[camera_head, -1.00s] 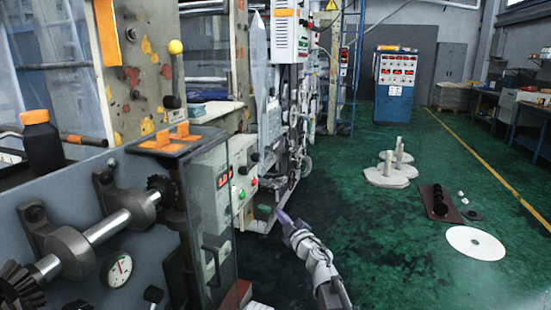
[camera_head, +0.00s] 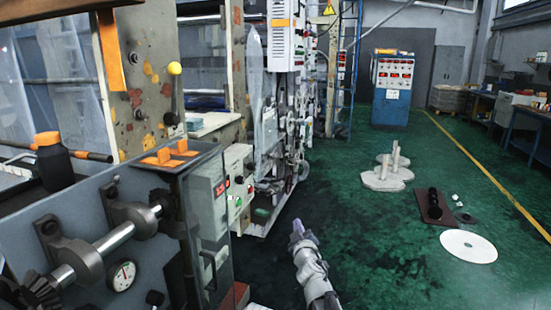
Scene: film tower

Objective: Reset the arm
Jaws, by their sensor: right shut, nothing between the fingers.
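My right gripper (camera_head: 299,231) is in the head view at the lower middle, at the end of my grey right arm (camera_head: 316,278). It is shut and empty, over the green floor, to the right of the machine's control box and apart from it. My left gripper is not in view.
A machine with a shaft, gauge (camera_head: 122,275) and control box (camera_head: 238,188) fills the left side. A black bottle with an orange cap (camera_head: 52,160) stands on it. A white disc (camera_head: 468,246), a dark red plate (camera_head: 436,206) and a blue cabinet (camera_head: 391,95) stand right.

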